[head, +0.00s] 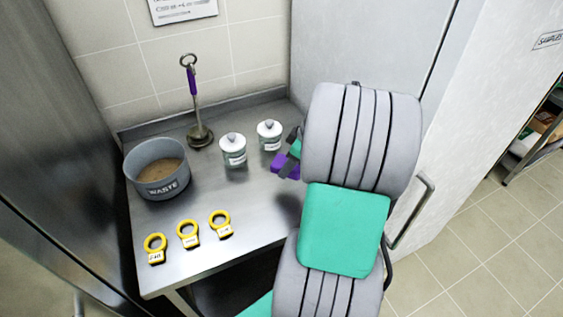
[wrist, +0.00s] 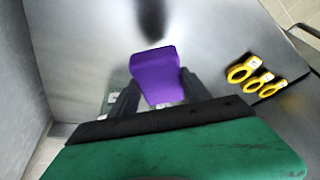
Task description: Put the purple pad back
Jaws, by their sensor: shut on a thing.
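The purple pad (head: 284,166) is in my gripper (head: 291,160), at the right part of the steel counter. It also shows in the wrist view (wrist: 156,75), between my two dark fingers (wrist: 151,98). My gripper is shut on it. The pad appears to be held above the counter top, though my arm hides part of that area in the head view. Where the pad belongs is not clear from these frames.
The counter (head: 262,207) holds a grey WASTE pot (head: 160,183), a purple-handled ring-topped tool (head: 194,95), two lidded white jars (head: 233,150) (head: 269,135) and several yellow ring tags (head: 188,234). A tall grey cabinet (head: 350,55) stands at the right.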

